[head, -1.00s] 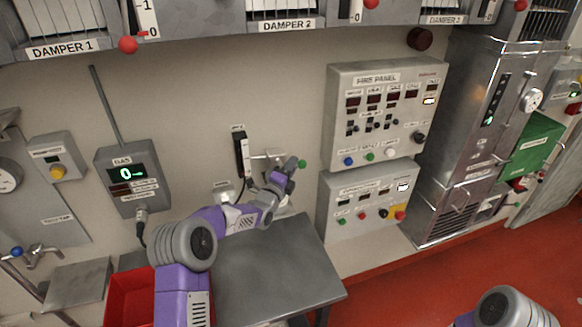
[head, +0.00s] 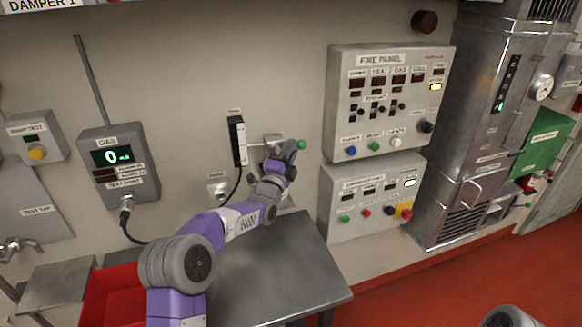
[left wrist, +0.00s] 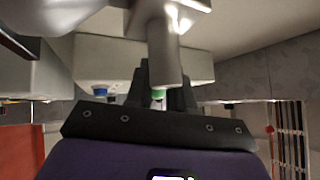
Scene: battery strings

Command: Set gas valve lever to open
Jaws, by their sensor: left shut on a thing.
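My right gripper is out of view.
A black box with a cable (head: 237,142) is on the wall just left of the valve. The fire panel (head: 345,120) stands close on the right. A grey table (head: 270,270) lies below, with a red bin (head: 110,295) to its left. The gas display (head: 112,157) reads 0.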

